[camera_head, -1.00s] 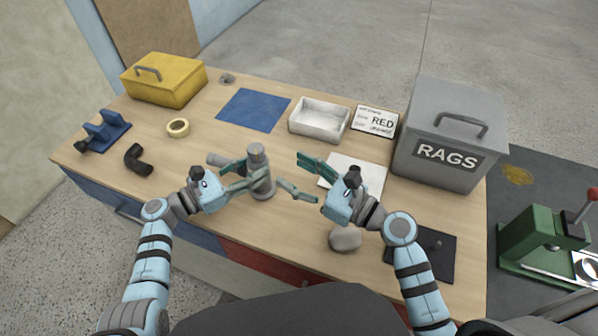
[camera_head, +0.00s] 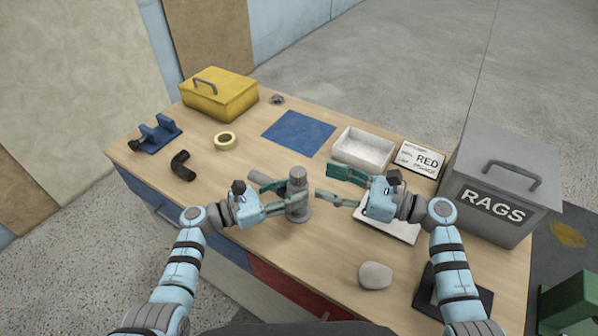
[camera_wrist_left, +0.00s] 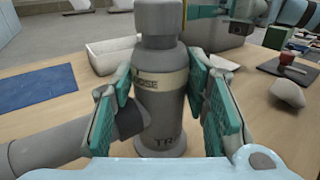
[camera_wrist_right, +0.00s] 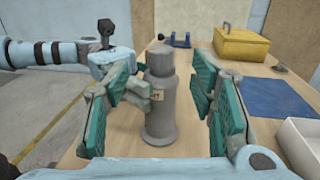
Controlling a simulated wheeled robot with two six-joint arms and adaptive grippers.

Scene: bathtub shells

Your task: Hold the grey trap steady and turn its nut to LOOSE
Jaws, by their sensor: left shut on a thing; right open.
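The grey trap (camera_head: 297,203) stands upright on the bench, with a side pipe (camera_wrist_left: 45,145) reaching left in the left wrist view. A pale band around its upper body (camera_wrist_left: 160,82) carries lettering partly hidden by a finger, ending in "OSE".
A grey RAGS bin (camera_head: 505,190) stands at the right. A white tray (camera_head: 363,150), a blue mat (camera_head: 298,133) and a yellow box (camera_head: 220,95) lie behind. A rounded stone-like object (camera_head: 375,275) lies front right. A black elbow (camera_head: 183,166) and tape roll (camera_head: 225,141) lie left.

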